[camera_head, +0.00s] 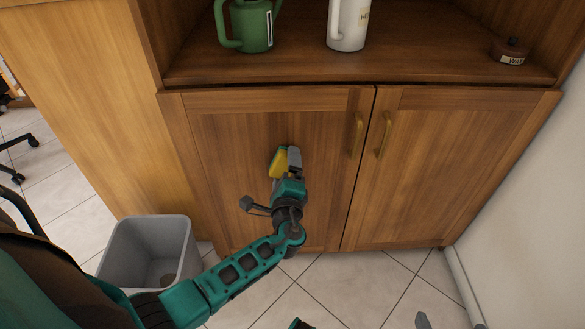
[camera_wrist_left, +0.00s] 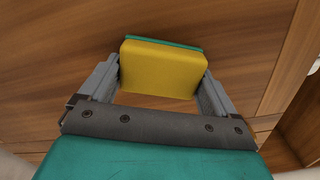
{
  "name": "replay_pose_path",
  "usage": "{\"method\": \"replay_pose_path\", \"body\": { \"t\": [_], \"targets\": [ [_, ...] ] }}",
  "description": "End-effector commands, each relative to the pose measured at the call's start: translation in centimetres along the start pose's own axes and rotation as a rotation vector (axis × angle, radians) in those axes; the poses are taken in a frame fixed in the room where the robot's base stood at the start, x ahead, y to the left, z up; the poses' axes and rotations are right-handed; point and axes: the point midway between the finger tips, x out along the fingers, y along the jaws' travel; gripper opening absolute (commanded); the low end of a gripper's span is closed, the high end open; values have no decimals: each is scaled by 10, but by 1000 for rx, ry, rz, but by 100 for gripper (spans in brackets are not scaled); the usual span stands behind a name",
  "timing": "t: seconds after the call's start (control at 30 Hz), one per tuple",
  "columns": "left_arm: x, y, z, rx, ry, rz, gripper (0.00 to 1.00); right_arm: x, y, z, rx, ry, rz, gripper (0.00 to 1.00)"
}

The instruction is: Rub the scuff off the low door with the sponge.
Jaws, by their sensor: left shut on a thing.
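My left gripper (camera_head: 286,163) is shut on the sponge (camera_head: 278,161), which is yellow with a green layer. In the left wrist view the sponge (camera_wrist_left: 162,70) sits between the two fingers of the left gripper (camera_wrist_left: 160,88), its green side toward the wood. The low door (camera_head: 235,135) is the left one of a brown cabinet, with a brass handle (camera_head: 356,136) at its upper right. The sponge is at or close to the door's middle; I cannot tell if it touches. No scuff shows; the sponge and gripper may hide it.
The right cabinet door (camera_head: 445,150) is shut. A green watering can (camera_head: 250,27), a white jug (camera_head: 347,25) and a small brown labelled tin (camera_head: 510,53) stand on the shelf above. A grey bin (camera_head: 118,258) stands on the floor at left, close to my left arm. A wall is at right.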

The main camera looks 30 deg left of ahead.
Motion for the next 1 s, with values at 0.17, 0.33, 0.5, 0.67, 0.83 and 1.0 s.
{"method": "replay_pose_path", "body": {
  "t": [0.17,0.33,0.5,0.67,0.83,1.0],
  "targets": [
    [5,6,21,1,-15,-1,57,-1,0,-1,0,0,0,100],
    [6,6,24,-1,-17,-2,57,-1,0,-1,0,0,-1,100],
    [6,6,24,0,-19,-3,57,-1,0,-1,0,0,-1,100],
    [-6,6,24,1,-17,-1,57,-2,0,-3,0,0,-1,100],
    [-24,6,22,0,-12,-1,57,-4,-1,-6,0,0,-1,100],
    [-42,7,20,0,-8,0,57,-6,-1,-8,0,0,0,100]
  ]
}}
